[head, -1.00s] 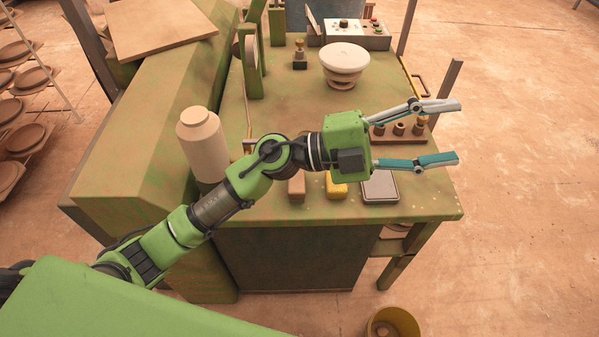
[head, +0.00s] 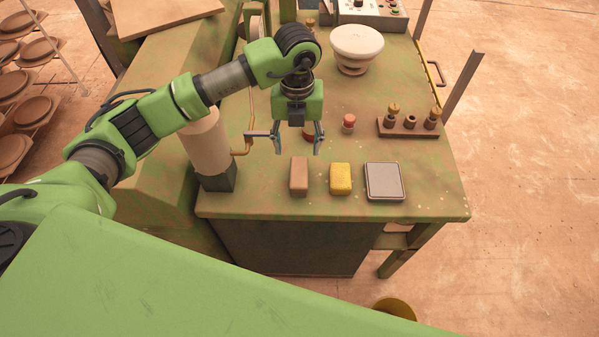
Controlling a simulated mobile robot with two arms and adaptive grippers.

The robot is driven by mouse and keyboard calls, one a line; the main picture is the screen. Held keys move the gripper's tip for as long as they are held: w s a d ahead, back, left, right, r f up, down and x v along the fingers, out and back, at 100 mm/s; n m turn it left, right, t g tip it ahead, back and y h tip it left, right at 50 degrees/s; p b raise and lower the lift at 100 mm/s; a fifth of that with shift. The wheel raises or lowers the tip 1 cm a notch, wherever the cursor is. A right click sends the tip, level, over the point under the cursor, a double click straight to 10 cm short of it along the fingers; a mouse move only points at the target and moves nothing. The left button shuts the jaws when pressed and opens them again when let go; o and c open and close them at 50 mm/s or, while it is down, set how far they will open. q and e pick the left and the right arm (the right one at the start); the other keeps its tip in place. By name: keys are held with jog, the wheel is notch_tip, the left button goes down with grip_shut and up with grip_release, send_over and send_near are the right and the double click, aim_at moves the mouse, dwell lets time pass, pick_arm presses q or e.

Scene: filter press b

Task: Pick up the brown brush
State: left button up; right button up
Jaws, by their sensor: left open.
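The brown brush (head: 299,177) appears as a small brown block lying near the front edge of the green table, at the left of a short row. My left gripper (head: 298,150) is open and points down toward the table's front edge. Its two fingertips are spread just behind the brown brush in the picture. Nothing is between them, and they look apart from the brush. My right gripper is not in view.
A yellow block (head: 340,179) and a grey tray (head: 384,181) lie right of the brush. A pale canister (head: 206,148) stands at the left. A red-topped piece (head: 348,123), a rack (head: 408,127) and a white bowl (head: 356,46) stand farther back.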

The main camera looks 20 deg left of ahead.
pick_arm(q)
send_over(299, 171)
jog(key=f, duration=0.4)
jog(key=shift+w+a+f+p, duration=0.15)
jog(key=shift+w+a+p, duration=0.1)
jog(key=shift+p, duration=0.1)
jog(key=shift+s+f, duration=0.1)
jog(key=shift+f, duration=0.15)
jog(key=f, duration=0.1)
jog(key=f+p, duration=0.2)
jog(key=shift+s+d+f, duration=0.25)
jog(key=shift+f, duration=0.6)
jog(key=shift+w, duration=0.1)
jog(key=c, duration=1.2)
